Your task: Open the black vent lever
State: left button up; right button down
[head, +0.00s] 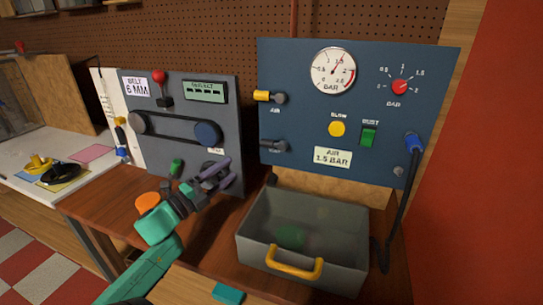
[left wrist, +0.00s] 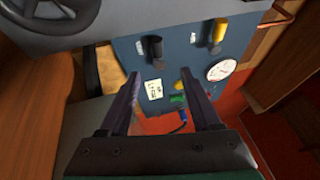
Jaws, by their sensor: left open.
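The black vent lever (head: 274,146) sits on the left side of the blue air panel (head: 380,105), below the yellow air lever (head: 264,96). Its handle points left, about level. In the left wrist view the black lever (left wrist: 155,47) shows beyond and between the fingertips, beside the yellow lever (left wrist: 218,33). My left gripper (head: 224,175) is open and empty, left of and a little below the black lever, apart from it. In the left wrist view its two dark fingers (left wrist: 160,77) are spread wide. My right gripper is not in view.
A grey bin (head: 330,220) with a yellow handle stands below the panel. The grey belt panel (head: 225,100) with wheels stands behind my left gripper. A blue nozzle (head: 414,143) with a black hose hangs at the right. A gauge (head: 333,69) tops the blue panel.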

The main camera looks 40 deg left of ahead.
aim_at(264, 146)
pick_arm(q)
jog(key=w+p, duration=0.1)
jog(key=w, duration=0.4)
jog(key=w+r+p, duration=0.1)
jog(key=w, duration=0.3)
jog(key=w+d+r, duration=0.1)
jog(key=w, duration=0.4)
jog(key=shift+w+p, duration=0.35)
jog(key=shift+p, duration=0.05)
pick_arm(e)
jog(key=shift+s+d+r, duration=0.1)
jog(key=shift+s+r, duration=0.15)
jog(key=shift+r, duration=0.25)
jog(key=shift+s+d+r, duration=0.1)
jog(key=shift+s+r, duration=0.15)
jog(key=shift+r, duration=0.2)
pick_arm(q)
grip_shut()
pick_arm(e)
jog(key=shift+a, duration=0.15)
pick_arm(q)
jog(key=shift+f, duration=0.1)
